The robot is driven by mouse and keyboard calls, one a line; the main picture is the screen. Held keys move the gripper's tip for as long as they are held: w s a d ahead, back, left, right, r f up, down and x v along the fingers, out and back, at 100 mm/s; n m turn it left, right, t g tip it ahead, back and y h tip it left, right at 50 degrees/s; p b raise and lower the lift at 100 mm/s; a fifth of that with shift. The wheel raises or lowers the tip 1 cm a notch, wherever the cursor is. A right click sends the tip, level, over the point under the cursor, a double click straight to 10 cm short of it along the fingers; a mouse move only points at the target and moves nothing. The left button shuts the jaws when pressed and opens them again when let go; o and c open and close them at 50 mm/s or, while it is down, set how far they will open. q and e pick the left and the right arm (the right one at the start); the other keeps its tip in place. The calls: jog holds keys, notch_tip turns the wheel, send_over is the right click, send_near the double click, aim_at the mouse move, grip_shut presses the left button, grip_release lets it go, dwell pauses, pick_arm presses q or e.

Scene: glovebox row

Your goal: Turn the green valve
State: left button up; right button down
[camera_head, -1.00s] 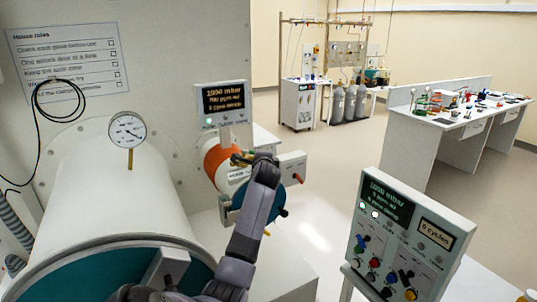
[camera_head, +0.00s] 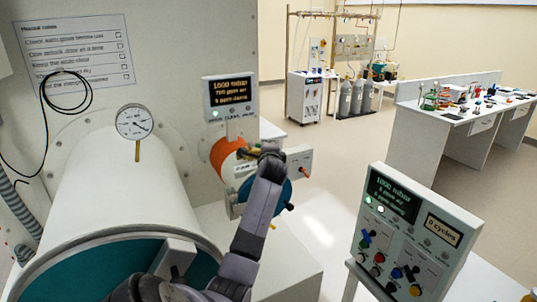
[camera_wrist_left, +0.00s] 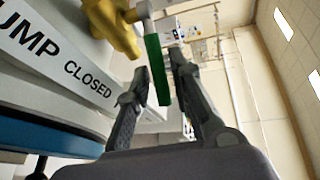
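The green valve handle (camera_wrist_left: 157,68) is a flat bar on a white stem from a brass valve body (camera_wrist_left: 113,22), beside a label reading "PUMP CLOSED". My left gripper (camera_wrist_left: 160,70) is open, with one finger on each side of the handle. Whether either finger touches it cannot be told. In the head view my left gripper (camera_head: 270,152) is at the small orange-and-white cylinder (camera_head: 225,157), below a small display. It hides the green handle there; some brass shows just left of it. My right gripper is not in view.
A large white chamber (camera_head: 120,190) with a gauge (camera_head: 134,122) on top is left of the arm. A control panel (camera_head: 412,235) with coloured knobs stands at the right front. A blue round end (camera_head: 283,195) lies just below the gripper. Open floor lies between chamber and benches.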

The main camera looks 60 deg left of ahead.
pick_arm(q)
jog(key=v, duration=1)
jog(key=shift+s+d, duration=0.2)
jog(key=shift+r, duration=0.1)
